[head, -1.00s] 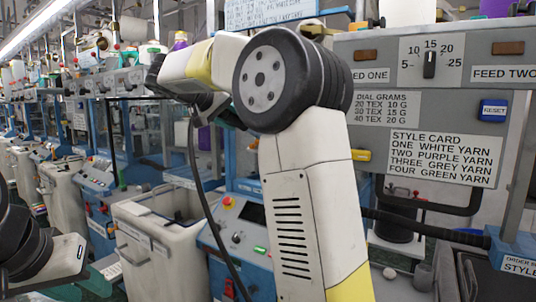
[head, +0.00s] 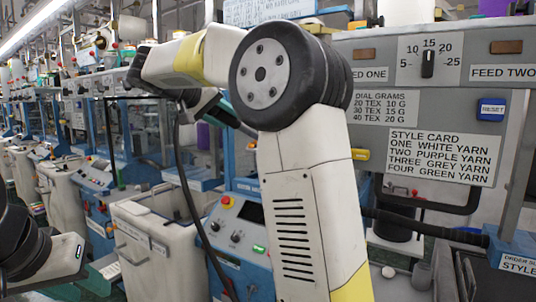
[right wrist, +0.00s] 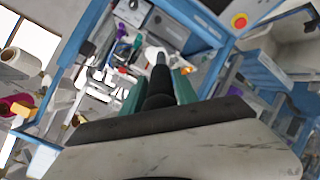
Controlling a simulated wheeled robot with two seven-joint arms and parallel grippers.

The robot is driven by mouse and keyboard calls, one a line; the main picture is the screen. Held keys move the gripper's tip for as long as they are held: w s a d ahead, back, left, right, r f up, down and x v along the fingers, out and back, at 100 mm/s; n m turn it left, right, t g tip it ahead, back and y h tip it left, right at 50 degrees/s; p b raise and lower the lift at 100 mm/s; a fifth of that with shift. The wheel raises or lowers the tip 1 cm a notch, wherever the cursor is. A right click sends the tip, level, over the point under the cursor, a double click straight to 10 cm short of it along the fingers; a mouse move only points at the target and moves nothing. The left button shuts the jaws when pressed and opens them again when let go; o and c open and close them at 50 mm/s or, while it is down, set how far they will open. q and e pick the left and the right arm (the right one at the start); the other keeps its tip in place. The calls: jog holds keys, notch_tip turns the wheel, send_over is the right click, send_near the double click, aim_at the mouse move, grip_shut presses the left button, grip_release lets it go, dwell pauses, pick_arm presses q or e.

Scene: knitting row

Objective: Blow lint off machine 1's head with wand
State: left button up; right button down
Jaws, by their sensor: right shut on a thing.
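My right gripper (right wrist: 158,92) is shut on the wand (right wrist: 160,78), whose dark nozzle points away between the green fingers in the right wrist view. In the head view my raised right arm hides most of this gripper; a green finger part and the wand's black hose (head: 187,190) show below the wrist. The nearest blue machine (head: 243,235), with a control panel, stands behind that arm. I cannot tell which machine is machine 1, and no lint can be made out.
A grey panel (head: 372,80) with a dial and a style card (head: 440,157) fills the right side, close to my right arm. Pale bins (head: 150,235) stand before the row of blue machines. A blue frame (right wrist: 85,35) surrounds the nozzle's surroundings in the right wrist view.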

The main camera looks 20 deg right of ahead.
jog(key=a+f+v, duration=0.1)
jog(key=f+v, duration=0.1)
jog(key=v, duration=0.8)
jog(key=shift+s+a, duration=0.15)
jog(key=shift+s, duration=0.35)
jog(key=shift+f, duration=0.1)
